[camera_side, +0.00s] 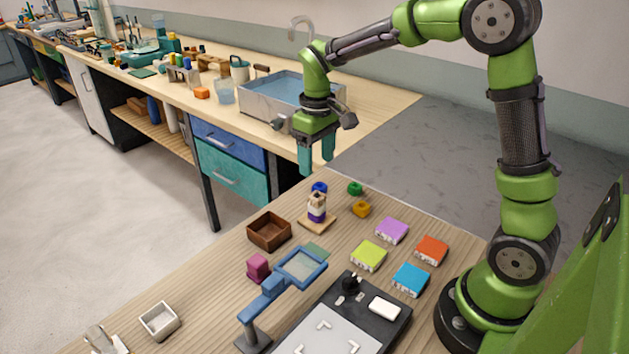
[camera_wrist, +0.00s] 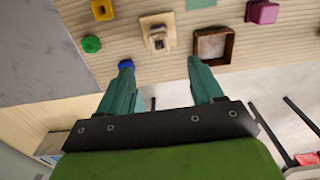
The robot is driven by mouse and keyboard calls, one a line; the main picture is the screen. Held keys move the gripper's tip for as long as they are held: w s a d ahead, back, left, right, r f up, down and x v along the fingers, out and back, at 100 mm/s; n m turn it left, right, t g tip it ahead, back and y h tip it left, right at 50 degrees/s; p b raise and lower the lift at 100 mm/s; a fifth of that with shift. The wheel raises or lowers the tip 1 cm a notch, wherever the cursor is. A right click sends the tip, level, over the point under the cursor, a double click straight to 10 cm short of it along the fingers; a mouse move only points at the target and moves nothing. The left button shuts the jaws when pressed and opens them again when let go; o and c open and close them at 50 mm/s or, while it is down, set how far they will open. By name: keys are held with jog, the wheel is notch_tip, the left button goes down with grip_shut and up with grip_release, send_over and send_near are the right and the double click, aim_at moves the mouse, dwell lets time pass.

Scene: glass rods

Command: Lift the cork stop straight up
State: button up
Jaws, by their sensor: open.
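The cork stop (camera_side: 317,197) appears as a tan piece on top of a small stack with white and purple bands, upright on a square wooden base (camera_side: 317,222). In the wrist view the stand (camera_wrist: 157,36) is seen from above, beyond and between the fingertips; the cork is too small to make out clearly there. My gripper (camera_side: 317,164) is open and empty, pointing down, above the stack and apart from it. Its two teal fingers also show in the wrist view (camera_wrist: 160,63).
Coloured blocks and a magnifier (camera_side: 300,267) stand nearer the front. The air around the stack is clear.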

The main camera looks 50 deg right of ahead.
aim_at(318, 193)
jog(key=f, duration=0.9)
jog(key=shift+s+d+f, duration=0.1)
jog(key=shift+s+f, duration=0.1)
jog(key=shift+f, duration=0.1)
jog(key=c, duration=1.1)
